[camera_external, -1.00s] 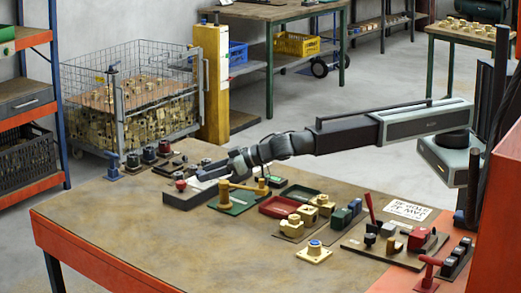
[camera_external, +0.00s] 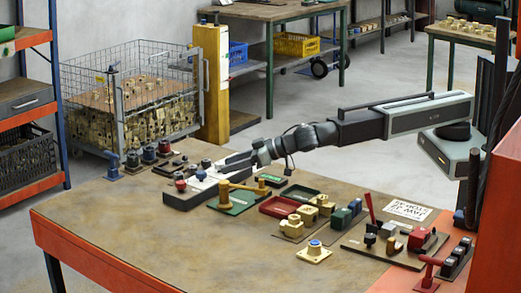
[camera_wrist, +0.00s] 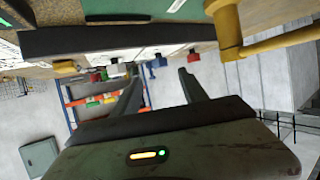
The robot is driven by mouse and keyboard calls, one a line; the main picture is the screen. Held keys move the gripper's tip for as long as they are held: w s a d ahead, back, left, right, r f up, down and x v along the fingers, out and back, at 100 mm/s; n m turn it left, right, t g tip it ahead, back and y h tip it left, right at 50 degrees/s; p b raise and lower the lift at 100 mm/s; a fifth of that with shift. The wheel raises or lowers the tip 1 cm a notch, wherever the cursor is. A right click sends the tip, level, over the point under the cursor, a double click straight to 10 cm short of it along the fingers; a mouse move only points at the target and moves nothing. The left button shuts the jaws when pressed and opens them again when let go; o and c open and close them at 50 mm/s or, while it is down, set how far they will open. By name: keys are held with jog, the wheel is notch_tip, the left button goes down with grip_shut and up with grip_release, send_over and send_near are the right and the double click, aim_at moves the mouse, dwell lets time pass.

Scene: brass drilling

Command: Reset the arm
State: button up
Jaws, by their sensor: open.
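My gripper (camera_external: 232,163) is in the external view at the end of my extended arm, above the far part of the workbench (camera_external: 130,230). Its fingers are apart, with nothing seen between them. In the wrist view my gripper (camera_wrist: 160,84) also shows two dark, spread fingers with empty space between. A yellow-brown handle or bar (camera_external: 238,187) on a green mat (camera_external: 232,207) lies just below and in front of the gripper. The wrist view shows a yellow bar (camera_wrist: 275,42) close by at upper right. Whether the gripper touches anything below is hard to tell.
A red tray (camera_external: 279,207), brass blocks (camera_external: 307,213) and a red-handled tool (camera_external: 370,207) stand right of the gripper. A long dark box (camera_external: 190,197) lies at left. A wire cage (camera_external: 130,95) stands beyond the bench. The bench's front left is clear.

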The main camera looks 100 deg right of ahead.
jog(key=s+d+m+g+p, duration=0.2)
jog(key=s+d+p, duration=0.1)
jog(key=s+d, duration=0.3)
jog(key=s+d+m+g+p, duration=0.3)
jog(key=s+d, duration=0.3)
jog(key=d, duration=0.2)
jog(key=s+d+f+m+g+y+p, duration=0.1)
jog(key=s+d+m+g+p, duration=0.1)
jog(key=s+d, duration=0.4)
jog(key=shift+s+d+f+m+g+p, duration=0.15)
jog(key=shift+d+m+g+p, duration=0.1)
jog(key=shift+d+p, duration=0.35)
jog(key=shift+s+d+r+m+g+p, duration=0.15)
jog(key=shift+d+m+p, duration=0.1)
jog(key=shift+d+p, duration=0.3)
jog(key=s+a+f+n+g+y+b, duration=0.2)
jog(key=s+f+n+g+b, duration=0.3)
jog(key=s+f+n, duration=0.4)
jog(key=s+a+n+b, duration=0.1)
jog(key=s+n, duration=0.1)
jog(key=s, duration=0.2)
jog(key=shift+f, duration=0.15)
jog(key=shift+a, duration=0.1)
